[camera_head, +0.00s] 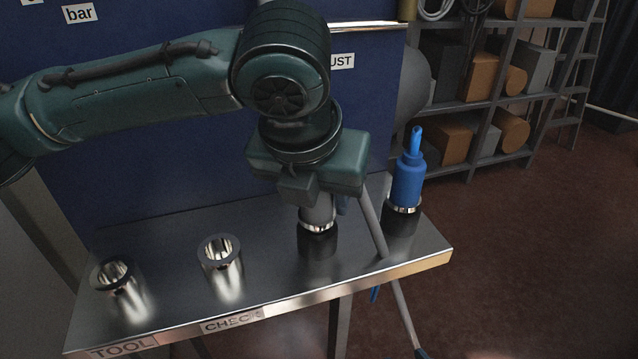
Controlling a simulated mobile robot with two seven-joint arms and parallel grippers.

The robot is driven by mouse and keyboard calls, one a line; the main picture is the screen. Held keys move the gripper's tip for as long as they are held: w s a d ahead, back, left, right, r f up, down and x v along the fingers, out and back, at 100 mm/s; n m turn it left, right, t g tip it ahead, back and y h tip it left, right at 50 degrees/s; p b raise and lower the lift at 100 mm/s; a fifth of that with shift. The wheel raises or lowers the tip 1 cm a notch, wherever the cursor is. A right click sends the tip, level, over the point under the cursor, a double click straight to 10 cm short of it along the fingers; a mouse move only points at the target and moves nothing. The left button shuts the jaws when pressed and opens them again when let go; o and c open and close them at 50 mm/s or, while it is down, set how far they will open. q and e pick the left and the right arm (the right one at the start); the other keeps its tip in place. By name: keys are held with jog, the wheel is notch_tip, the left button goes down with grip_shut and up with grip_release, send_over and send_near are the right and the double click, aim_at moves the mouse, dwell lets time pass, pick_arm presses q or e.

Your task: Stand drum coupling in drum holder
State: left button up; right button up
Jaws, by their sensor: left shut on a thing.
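My left gripper (318,197) is over the metal bench, pointing down, its fingers mostly hidden by its own green housing. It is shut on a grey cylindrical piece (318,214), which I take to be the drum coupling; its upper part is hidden. The piece's lower end is at a holder with a shiny rim (318,228). I cannot tell whether it sits fully in it. This may be the drum holder; its label is not visible. My right gripper is not in view.
Two open shiny holders (219,254) and (112,276) stand empty on the left of the bench (175,262). A blue tool (408,181) stands upright in a holder at the right end. A slanting grey rod (398,297) crosses the front edge. Shelves (487,105) stand behind right.

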pick_arm(q)
jog(key=shift+f, duration=0.2)
dwell(0.6)
jog(key=shift+f+p, duration=0.3)
jog(key=shift+p, duration=0.1)
dwell(0.5)
jog(key=o, duration=1.1)
jog(key=shift+o, duration=0.2)
